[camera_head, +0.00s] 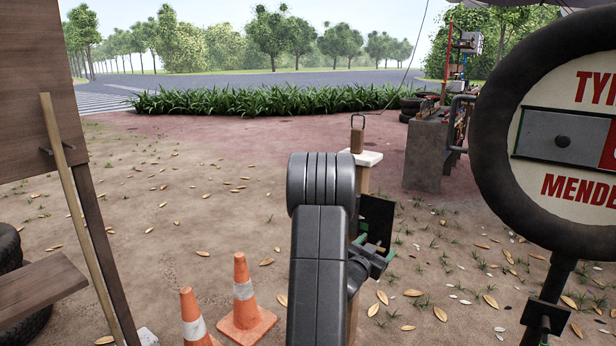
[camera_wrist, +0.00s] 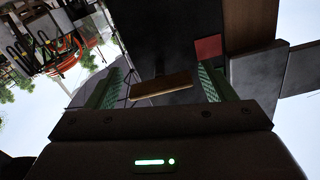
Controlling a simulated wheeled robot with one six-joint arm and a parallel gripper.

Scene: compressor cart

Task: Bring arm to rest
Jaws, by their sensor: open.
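My arm (camera_head: 319,250) stands folded in the middle of the head view, dark grey and seen from behind. My gripper (camera_head: 376,252) shows just right of it, with green on its fingers, partly hidden by the arm. In the wrist view my gripper (camera_wrist: 160,86) is open, its two green ribbed fingers spread apart. A brown bar (camera_wrist: 163,86) appears between the fingers in that view. I cannot tell its distance, but the fingers are apart from its ends.
A post with a pale cap (camera_head: 367,158) stands close behind the arm. Orange cones (camera_head: 243,300) are at lower left, near a wooden board (camera_head: 30,90). A round tyre-rimmed sign (camera_head: 490,120) stands at right. A machine-laden block (camera_head: 424,155) is farther back. Leafy dirt ground lies between.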

